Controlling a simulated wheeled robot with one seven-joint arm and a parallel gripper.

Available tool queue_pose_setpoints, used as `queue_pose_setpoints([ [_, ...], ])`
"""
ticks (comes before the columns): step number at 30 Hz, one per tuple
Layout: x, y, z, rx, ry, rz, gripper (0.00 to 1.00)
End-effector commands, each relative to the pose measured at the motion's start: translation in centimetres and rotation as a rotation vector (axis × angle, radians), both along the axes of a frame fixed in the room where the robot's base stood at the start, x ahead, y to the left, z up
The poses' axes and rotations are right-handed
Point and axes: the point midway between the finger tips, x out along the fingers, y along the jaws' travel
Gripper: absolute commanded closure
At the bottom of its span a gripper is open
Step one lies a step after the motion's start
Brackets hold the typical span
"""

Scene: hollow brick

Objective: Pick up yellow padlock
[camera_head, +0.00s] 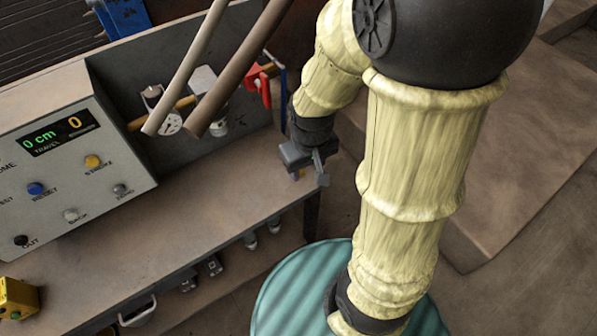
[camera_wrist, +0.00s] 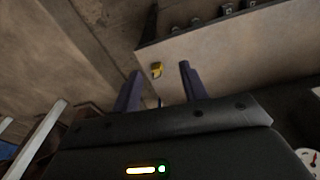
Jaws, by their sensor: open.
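The yellow padlock (camera_wrist: 157,69) shows small in the wrist view, on the bench top close to its edge. It lies ahead of my gripper, in the gap between the two dark fingers. In the head view a small yellow spot (camera_head: 300,173) beside my gripper (camera_head: 308,165) seems to be the padlock, mostly hidden by the gripper. My gripper is open, with nothing between its fingers, over the right end of the bench. I cannot tell the exact gap to the padlock.
The bench (camera_head: 215,200) has a clear top in front of a grey control panel (camera_head: 65,170). A gauge (camera_head: 170,123) and a red handle (camera_head: 265,90) stand behind. A yellow box (camera_head: 17,298) with buttons sits at lower left. Two brown bars (camera_head: 215,70) cross above the bench.

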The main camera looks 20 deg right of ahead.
Motion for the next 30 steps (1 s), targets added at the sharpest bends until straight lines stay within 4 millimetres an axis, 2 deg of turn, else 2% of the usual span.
queue_pose_setpoints([
  [1, 0.3, 0.6, -1.6, -0.021, 0.04, 0.063, 0.56],
  [6, 0.9, 2.0, -5.7, -0.118, 0.17, 0.292, 0.56],
  [15, 2.0, 3.9, -11.7, -0.36, 0.381, 0.699, 0.56],
  [22, 3.5, 5.6, -14.5, -0.609, 0.521, 1.0, 0.56],
  [26, 4.6, 7.0, -15.2, -0.777, 0.591, 1.156, 0.56],
  [30, 5.8, 9.4, -15.2, -0.978, 0.657, 1.308, 0.56],
])
